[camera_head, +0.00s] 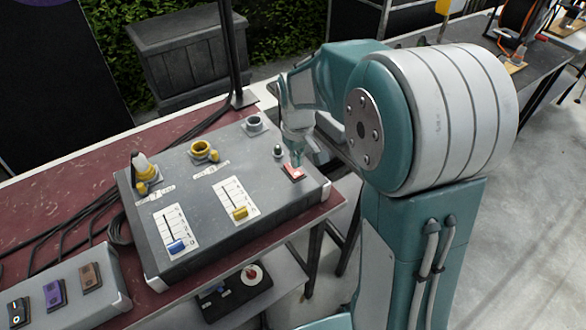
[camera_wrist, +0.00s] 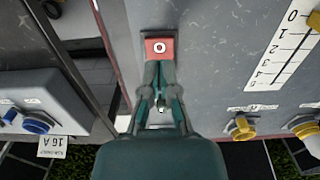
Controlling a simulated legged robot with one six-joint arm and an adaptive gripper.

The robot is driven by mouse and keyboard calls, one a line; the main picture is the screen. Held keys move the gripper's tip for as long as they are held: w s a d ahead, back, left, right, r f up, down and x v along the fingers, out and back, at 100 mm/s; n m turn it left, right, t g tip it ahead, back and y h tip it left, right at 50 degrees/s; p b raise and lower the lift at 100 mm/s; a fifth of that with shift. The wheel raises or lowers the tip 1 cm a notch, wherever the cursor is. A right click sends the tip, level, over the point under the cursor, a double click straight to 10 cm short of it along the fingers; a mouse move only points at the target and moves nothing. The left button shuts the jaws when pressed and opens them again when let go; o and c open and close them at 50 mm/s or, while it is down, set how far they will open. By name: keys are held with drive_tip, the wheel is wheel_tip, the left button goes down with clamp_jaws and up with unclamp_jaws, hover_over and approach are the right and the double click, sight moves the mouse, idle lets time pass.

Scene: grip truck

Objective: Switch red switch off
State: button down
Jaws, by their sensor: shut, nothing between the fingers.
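The red switch (camera_head: 293,172) sits near the right edge of the grey control box (camera_head: 212,215) in the head view. In the wrist view the red switch (camera_wrist: 160,47) shows a white round mark on its face. My gripper (camera_wrist: 158,68) is shut and empty, with its fingertips at the lower edge of the red switch. I cannot tell whether the tips touch it. In the head view my gripper (camera_head: 297,160) points down just above the switch, and my arm stands behind and to the right.
The box also carries a blue slider (camera_head: 177,247), a yellow slider (camera_head: 240,214), a small toggle (camera_head: 278,152) and yellow and grey sockets. A second grey box (camera_head: 70,292) with several rocker switches lies at lower left. Black cables lie on the dark red table (camera_head: 60,170).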

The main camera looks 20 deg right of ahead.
sight(297, 174)
drive_tip(key=shift+r, duration=2.3)
drive_tip(key=shift+s+r, duration=0.2)
drive_tip(key=s+r+m+t, duration=0.1)
drive_tip(key=s+r+t, duration=0.1)
drive_tip(key=s, duration=0.8)
drive_tip(key=s+r+m+t, duration=0.2)
drive_tip(key=s+r, duration=0.3)
drive_tip(key=s, duration=0.5)
drive_tip(key=shift+s+r+m+t, duration=0.2)
drive_tip(key=shift+s+m+t, duration=0.1)
drive_tip(key=shift+t, duration=0.5)
drive_tip(key=shift+a, duration=0.1)
